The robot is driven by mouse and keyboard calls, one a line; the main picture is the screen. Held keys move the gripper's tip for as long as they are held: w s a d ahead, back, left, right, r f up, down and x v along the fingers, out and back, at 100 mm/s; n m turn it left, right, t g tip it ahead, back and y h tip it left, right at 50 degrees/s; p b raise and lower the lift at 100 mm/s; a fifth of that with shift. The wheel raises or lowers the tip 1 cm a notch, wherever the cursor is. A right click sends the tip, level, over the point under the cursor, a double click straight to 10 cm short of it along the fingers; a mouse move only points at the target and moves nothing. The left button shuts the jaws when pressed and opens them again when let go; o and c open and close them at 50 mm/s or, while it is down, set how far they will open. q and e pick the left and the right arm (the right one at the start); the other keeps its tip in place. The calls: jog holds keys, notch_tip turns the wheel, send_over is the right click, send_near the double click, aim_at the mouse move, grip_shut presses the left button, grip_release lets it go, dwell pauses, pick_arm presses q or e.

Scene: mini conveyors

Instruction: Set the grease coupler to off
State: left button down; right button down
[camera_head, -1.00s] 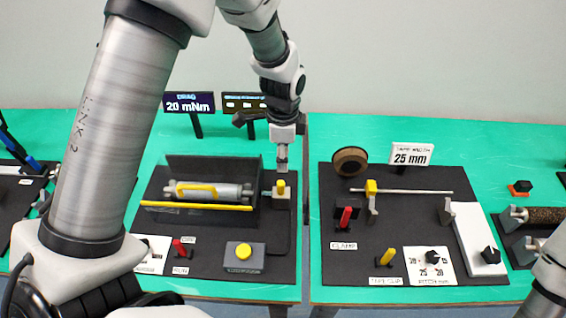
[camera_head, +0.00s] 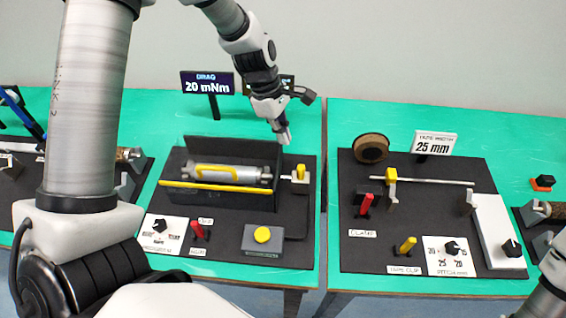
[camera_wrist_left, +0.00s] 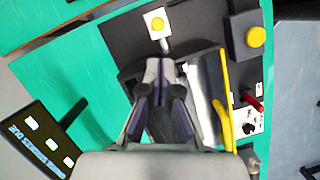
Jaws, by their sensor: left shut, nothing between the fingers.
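My left gripper (camera_head: 285,138) is shut and empty, pointing down above the tray's back right corner, apart from the yellow piece. My right gripper is out of view.
A drag sign reading 20 mNm (camera_head: 208,84) stands behind the tray. A red lever (camera_head: 197,229), a black dial (camera_head: 160,226) and a yellow button (camera_head: 262,235) are in front. The right board holds a 25 mm sign (camera_head: 434,144).

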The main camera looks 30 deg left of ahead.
pick_arm(q)
jog(key=shift+s+a+f+n+h, duration=0.1)
jog(key=shift+a+f+n+h, duration=0.2)
jog(key=shift+a, duration=0.35)
jog(key=shift+s+a+f+n+h, duration=0.1)
jog(key=shift+a+f+h, duration=0.1)
jog(key=shift+a+f, duration=0.3)
jog(key=b, duration=0.1)
send_near(297, 173)
notch_tip(297, 173, down, 2)
jog(key=x, duration=0.4)
jog(key=shift+w+a+f+b, duration=0.15)
jog(key=shift+a+f+b, duration=0.1)
jog(key=shift+f+b, duration=0.2)
jog(key=shift+d, duration=0.2)
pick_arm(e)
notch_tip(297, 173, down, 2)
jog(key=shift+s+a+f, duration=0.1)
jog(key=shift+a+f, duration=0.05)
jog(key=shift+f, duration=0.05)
pick_arm(q)
jog(key=shift+w+d+f+b, duration=0.1)
jog(key=shift+d+f+b, duration=0.1)
jog(key=shift+d+b, duration=0.25)
jog(key=shift+a+r, duration=0.1)
jog(key=shift+a, duration=0.05)
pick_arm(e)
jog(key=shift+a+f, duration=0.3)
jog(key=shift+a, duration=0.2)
